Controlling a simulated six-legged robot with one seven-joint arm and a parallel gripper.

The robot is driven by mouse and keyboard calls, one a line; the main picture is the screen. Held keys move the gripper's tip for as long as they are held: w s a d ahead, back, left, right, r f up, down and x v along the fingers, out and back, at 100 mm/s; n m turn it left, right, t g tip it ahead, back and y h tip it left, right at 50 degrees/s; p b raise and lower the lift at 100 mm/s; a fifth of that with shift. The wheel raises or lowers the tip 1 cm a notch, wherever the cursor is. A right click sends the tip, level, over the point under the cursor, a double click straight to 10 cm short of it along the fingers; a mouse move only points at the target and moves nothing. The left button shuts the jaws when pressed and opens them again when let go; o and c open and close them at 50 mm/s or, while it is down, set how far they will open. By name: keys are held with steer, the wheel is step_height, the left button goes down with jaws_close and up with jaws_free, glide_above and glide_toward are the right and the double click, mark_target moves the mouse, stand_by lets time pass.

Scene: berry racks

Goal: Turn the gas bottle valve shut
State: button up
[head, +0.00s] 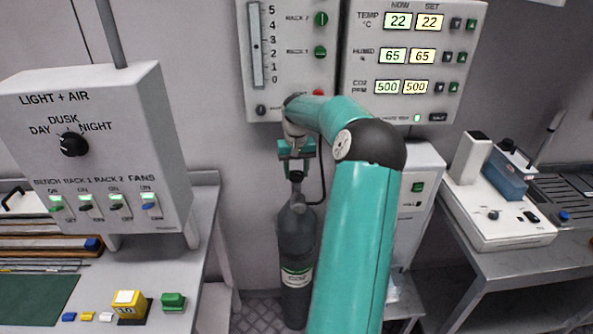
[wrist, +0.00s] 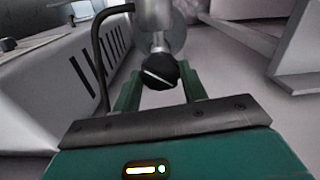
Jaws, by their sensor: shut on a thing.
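The gas bottle (head: 296,238) is a dark grey cylinder with a CO2 label, upright on the floor against the back wall. Its valve knob (wrist: 158,73) is black with a white line across it, slanting slightly down to the right in the wrist view. My gripper (head: 296,170) reaches down over the top of the bottle. In the wrist view its two green fingers (wrist: 160,82) stand on either side of the knob, shut on it. A metal valve neck (wrist: 157,22) shows beyond the knob. In the head view the knob is mostly hidden by the gripper.
A dark hose (head: 321,175) curves beside the valve. A control panel (head: 352,60) hangs above the bottle and a white cabinet (head: 425,165) stands to its right. Benches with equipment (head: 490,215) flank both sides; bare floor shows around the bottle.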

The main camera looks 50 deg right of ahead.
mark_target(297, 174)
steer(key=n, duration=0.3)
steer(key=shift+n, duration=0.3)
steer(key=shift+r+n, duration=0.1)
steer(key=shift+n, duration=1.9)
steer(key=o, duration=1)
steer(key=shift+c, duration=0.2)
step_height(297, 174, up, 14)
